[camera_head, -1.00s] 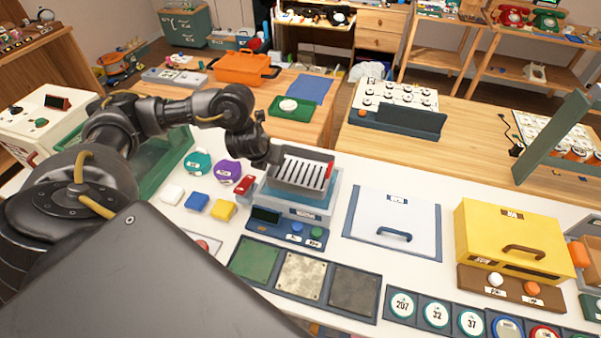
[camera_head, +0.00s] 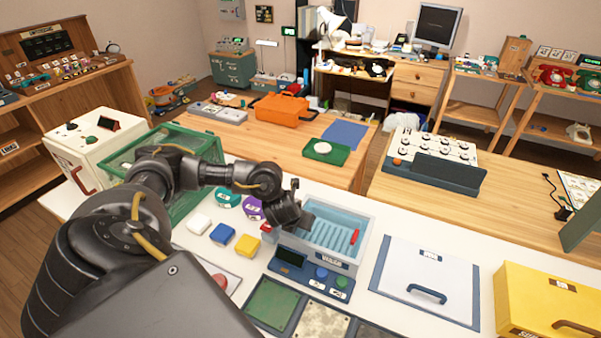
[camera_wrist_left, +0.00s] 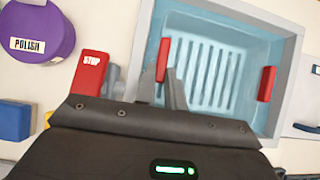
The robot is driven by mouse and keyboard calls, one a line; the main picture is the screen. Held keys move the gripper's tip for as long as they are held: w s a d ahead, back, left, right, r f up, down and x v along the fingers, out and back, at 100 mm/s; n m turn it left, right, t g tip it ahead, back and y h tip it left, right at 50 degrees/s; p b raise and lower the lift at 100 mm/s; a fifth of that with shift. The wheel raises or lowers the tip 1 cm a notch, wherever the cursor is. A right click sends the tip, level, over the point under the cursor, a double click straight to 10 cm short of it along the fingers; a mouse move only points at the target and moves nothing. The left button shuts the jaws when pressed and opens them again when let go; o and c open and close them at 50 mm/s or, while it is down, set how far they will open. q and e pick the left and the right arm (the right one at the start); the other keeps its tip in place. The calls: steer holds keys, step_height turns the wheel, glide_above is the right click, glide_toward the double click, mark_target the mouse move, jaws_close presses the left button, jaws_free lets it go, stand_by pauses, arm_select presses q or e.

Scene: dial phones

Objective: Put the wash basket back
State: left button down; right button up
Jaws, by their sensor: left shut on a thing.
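The wash basket, a slotted tray with red grips (camera_wrist_left: 267,84), sits inside the pale blue wash tank (camera_head: 366,222). Its slotted floor (camera_wrist_left: 215,72) looks bluish within the tank walls in the wrist view. My left gripper (camera_head: 304,220) reaches over the tank's left wall and is shut on the basket's near-left red grip (camera_wrist_left: 163,58). My left fingers also show in the wrist view (camera_wrist_left: 146,84). The left gripper hides part of the basket's left side. My right gripper is not in view.
A red STOP block (camera_wrist_left: 90,74) stands close left of the tank. A control panel (camera_head: 312,276) is in front, a white lidded box (camera_head: 428,270) to the right. Yellow, blue and white blocks (camera_head: 222,234) and a purple POLISH piece (camera_wrist_left: 38,28) lie left.

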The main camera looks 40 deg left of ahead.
arm_select(q)
steer(key=c, duration=1.8)
jaws_free()
steer(key=shift+o, duration=0.2)
steer(key=p+v, duration=0.6)
steer(key=v, duration=0.6)
